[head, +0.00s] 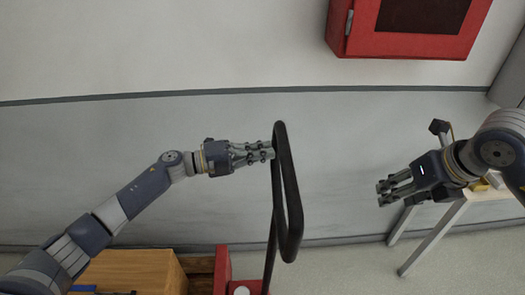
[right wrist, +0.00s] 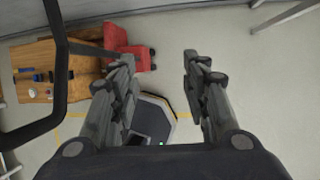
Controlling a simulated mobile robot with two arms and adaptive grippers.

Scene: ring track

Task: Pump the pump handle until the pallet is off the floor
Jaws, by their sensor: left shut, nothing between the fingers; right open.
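The pump handle, a black upright loop (head: 292,205), rises from the red pallet truck (head: 222,270) at the bottom of the head view. The handle crosses the left of the right wrist view (right wrist: 58,75), where the red truck (right wrist: 127,38) also shows. My left gripper (head: 270,152) is shut and empty, its fingertips at the loop's left bar; I cannot tell whether they touch it. My right gripper (head: 382,193) is open and empty, right of the loop and apart from it. A darker wooden part, seemingly the pallet (head: 200,266), shows beside the truck; its gap to the floor is hidden.
A wooden box (head: 140,272) stands left of the truck, with small items on top in the wrist view. A red wall cabinet (head: 405,50) hangs at the top. A light table (head: 470,208) stands at the right, near my right arm. Floor between truck and table looks clear.

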